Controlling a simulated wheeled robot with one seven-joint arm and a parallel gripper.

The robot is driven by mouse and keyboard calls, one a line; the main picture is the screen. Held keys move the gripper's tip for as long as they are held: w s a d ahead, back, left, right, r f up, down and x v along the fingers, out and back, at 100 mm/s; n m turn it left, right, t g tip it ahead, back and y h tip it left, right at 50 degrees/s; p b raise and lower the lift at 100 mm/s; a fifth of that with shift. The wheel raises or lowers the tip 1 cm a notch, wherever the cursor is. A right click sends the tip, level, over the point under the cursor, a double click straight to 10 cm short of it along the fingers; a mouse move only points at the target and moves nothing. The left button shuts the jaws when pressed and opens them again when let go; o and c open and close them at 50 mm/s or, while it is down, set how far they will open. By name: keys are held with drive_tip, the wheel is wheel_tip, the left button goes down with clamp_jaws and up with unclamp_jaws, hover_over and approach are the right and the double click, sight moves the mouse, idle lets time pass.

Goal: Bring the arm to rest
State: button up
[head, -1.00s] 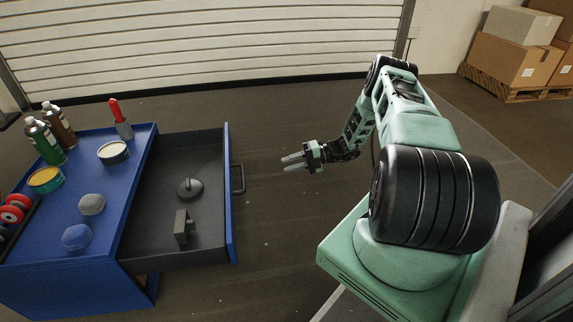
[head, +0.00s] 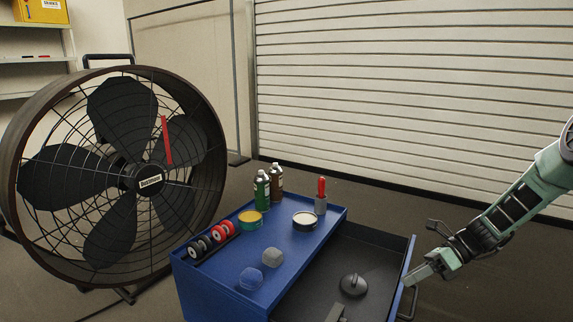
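My arm reaches in from the right edge in the head view, with pale green links and dark joints. My gripper (head: 416,268) is at its lower left end, near the right side of the open drawer (head: 378,259). Its pale fingers point left, set apart, and I see nothing between them. The fingers overlap the drawer front in the picture, and I cannot tell the true distance or whether they touch. The drawer handle (head: 409,301) shows just below the gripper.
The blue cabinet (head: 317,238) carries two spray bottles (head: 268,186), tins, a red-handled tool (head: 321,194), red and black rolls, and two rounded lumps. The drawer holds a dark round-based object (head: 353,285). A large fan (head: 137,181) stands left. A shutter (head: 420,90) closes the back.

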drive_tip(key=s+a+r+n+g+h, duration=0.2)
drive_tip(key=s+a+r+n+h, duration=0.1)
drive_tip(key=s+a+r+n, duration=0.5)
drive_tip(key=s+a+r+n+g+h, duration=0.2)
drive_tip(key=s+a+r+n+h, duration=0.3)
drive_tip(key=a+n, duration=0.45)
drive_tip(key=s+a+r+n+t+h, duration=0.2)
drive_tip(key=s+n, duration=0.6)
drive_tip(key=s+a+r+n+t+h, duration=0.1)
drive_tip(key=s+a+r+n+t, duration=0.1)
drive_tip(key=s+n, duration=0.7)
wheel_tip(320, 180, up, 38)
drive_tip(key=p, duration=3.9)
drive_tip(key=shift+d+f, duration=0.15)
drive_tip(key=shift+d, duration=0.05)
drive_tip(key=shift+f, duration=0.1)
